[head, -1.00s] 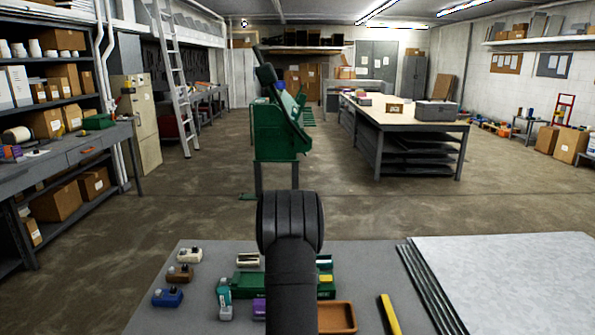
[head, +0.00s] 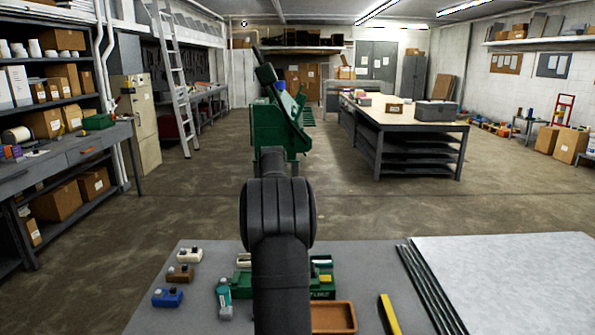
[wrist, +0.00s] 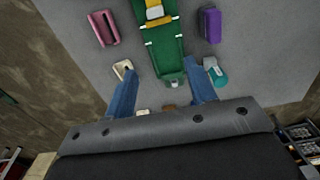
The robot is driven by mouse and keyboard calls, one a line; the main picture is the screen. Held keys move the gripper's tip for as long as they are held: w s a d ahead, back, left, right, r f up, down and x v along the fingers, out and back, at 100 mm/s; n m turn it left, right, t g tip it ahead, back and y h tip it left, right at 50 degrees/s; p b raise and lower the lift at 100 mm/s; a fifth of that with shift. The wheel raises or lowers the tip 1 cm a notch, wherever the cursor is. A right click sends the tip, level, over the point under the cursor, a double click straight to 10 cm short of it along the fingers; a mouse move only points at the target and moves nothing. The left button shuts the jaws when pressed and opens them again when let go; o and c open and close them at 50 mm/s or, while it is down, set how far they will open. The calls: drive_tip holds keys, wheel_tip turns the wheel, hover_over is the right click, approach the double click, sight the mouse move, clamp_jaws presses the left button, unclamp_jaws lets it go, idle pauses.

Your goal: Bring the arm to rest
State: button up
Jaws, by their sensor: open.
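My gripper (wrist: 161,66) shows in the wrist view as two blue fingers spread apart with nothing held between them. It is above the grey worktable (wrist: 75,12), over the near end of a green holder (wrist: 170,52). A teal bottle (wrist: 217,77) is just right of the right finger, and a cream piece (wrist: 123,68) is near the left finger. In the head view my black arm rises over the table and hides part of the green holder (head: 322,292). The gripper cannot be seen there.
Small blue (head: 168,298), brown (head: 180,274) and white (head: 189,256) pieces stand at the table's left. A brown tray (head: 335,318), a yellow bar (head: 390,314) and metal sheets (head: 510,275) lie to the right. A green machine (head: 275,125) stands on the floor beyond.

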drive_tip(key=d, duration=0.5)
wheel_tip(320, 180, down, 8)
drive_tip(key=shift+w+f, duration=0.1)
